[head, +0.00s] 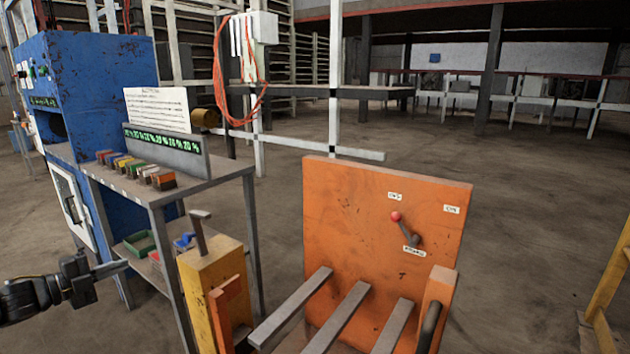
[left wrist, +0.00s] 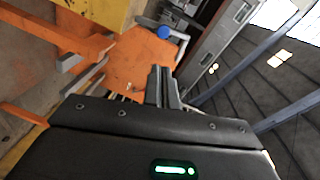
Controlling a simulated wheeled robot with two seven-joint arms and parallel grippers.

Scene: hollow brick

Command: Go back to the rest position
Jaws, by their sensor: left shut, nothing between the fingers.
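My left gripper (head: 124,265) is at the lower left of the head view, its arm coming in from the left edge. Its fingers point right, in front of the workbench legs, and look shut and empty. In the left wrist view the two dark fingers (left wrist: 160,72) stand together with nothing between them. My right gripper is not in view. No task object is named.
An orange panel (head: 345,215) carries a red-knobbed lever (head: 405,228). Grey bars extend before it. A yellow post (head: 212,285) stands left of them. A workbench (head: 215,178) holds several coloured blocks beside a blue machine (head: 105,85). Open floor (head: 530,190) lies right.

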